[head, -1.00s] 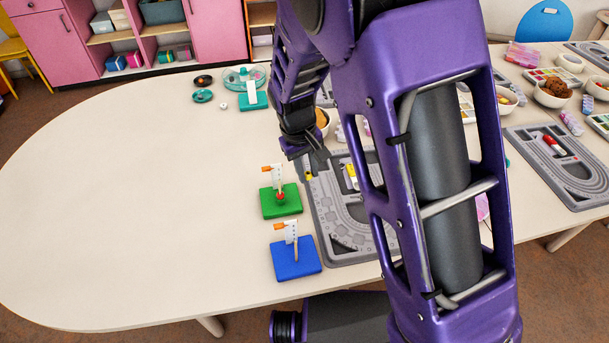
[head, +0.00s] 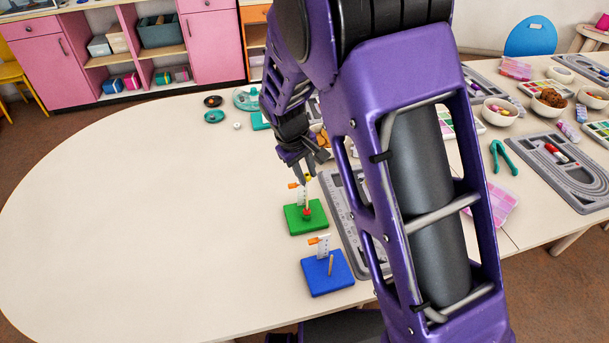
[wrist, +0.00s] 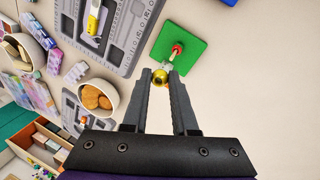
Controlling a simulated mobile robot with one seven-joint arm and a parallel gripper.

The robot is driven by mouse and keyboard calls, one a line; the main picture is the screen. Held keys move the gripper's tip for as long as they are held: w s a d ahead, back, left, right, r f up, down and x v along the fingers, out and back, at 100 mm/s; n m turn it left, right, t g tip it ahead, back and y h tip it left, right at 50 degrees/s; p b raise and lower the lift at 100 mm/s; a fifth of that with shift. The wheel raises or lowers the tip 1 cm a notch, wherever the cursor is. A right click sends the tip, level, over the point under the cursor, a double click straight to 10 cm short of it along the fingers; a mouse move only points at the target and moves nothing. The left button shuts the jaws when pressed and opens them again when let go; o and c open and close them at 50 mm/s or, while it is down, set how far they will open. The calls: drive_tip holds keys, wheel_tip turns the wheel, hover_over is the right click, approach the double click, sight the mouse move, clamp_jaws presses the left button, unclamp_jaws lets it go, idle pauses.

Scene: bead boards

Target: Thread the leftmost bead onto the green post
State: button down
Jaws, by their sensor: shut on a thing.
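My gripper (head: 303,172) is shut on a small gold-yellow bead (wrist: 160,77), held at its fingertips. The bead (head: 308,180) also shows in the head view, just above the top of the post on the green base (head: 292,222). I cannot tell whether it touches the post or is around its tip. A red bead (head: 307,212) sits low on that post. In the wrist view the green base (wrist: 192,62) and red bead (wrist: 177,48) lie just beyond the fingertips. A white tag with an orange clip (head: 293,185) stands behind the post.
A blue base (head: 318,284) with a bare post stands in front of the green one. A grey bead board (head: 346,215) lies to the right, partly behind my arm. Bowls, including one with orange pieces (wrist: 98,98), stand farther off. The table's left side is clear.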

sight(307, 199)
drive_tip(key=shift+f+b, duration=0.3)
drive_tip(key=shift+f, duration=0.75)
drive_tip(key=shift+f+b, duration=0.85)
drive_tip(key=shift+f, duration=0.6)
drive_tip(key=shift+f+b, duration=0.6)
drive_tip(key=shift+f, duration=0.2)
drive_tip(key=shift+f+b, duration=0.6)
drive_tip(key=shift+f, duration=0.15)
drive_tip(key=shift+f, duration=0.15)
drive_tip(key=c, duration=0.6)
unclamp_jaws()
